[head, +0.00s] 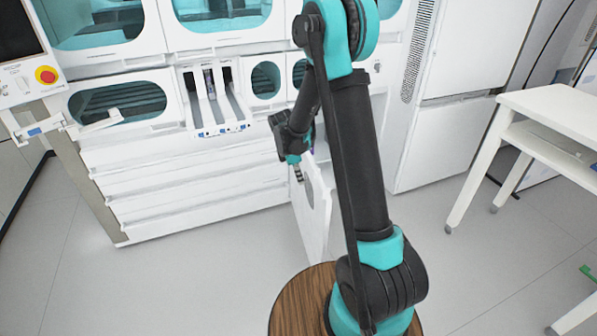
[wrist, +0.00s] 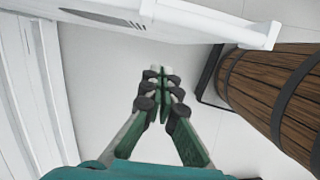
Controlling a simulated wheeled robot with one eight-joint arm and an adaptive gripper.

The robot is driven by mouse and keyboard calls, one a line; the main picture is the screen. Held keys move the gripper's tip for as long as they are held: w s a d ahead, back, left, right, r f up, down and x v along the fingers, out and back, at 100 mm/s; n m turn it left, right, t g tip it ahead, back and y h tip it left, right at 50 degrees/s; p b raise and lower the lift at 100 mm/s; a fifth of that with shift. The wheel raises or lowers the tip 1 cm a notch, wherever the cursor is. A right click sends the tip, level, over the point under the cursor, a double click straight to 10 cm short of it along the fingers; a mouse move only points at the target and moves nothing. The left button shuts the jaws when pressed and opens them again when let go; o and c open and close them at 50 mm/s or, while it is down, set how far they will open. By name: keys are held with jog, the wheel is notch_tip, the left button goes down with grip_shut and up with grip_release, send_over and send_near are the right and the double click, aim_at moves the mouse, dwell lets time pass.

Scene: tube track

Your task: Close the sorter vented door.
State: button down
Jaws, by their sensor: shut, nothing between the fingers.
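The sorter (head: 190,190) is the large white machine at the left and centre of the head view. Its white vented door (head: 313,225) stands open, swung out from the lower front toward my base. In the wrist view the door (wrist: 195,22) crosses the top, with dark vent slots near its upper left. My gripper (head: 298,173) hangs beside the door's upper part in the head view. In the wrist view my gripper (wrist: 158,75) is shut and empty, its fingertips just below the door in the picture. I cannot tell whether they touch it. My arm hides part of the door's right side.
A white cabinet (head: 455,100) with a vent strip stands right of the sorter. A white table (head: 555,110) is at the far right. A control panel with a red button (head: 46,75) is at the left. Open grey floor (head: 190,280) lies before the sorter.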

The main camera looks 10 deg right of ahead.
jog(key=d+f, duration=0.3)
jog(key=d, duration=0.2)
jog(key=shift+w+f, duration=0.2)
jog(key=shift+f, duration=0.05)
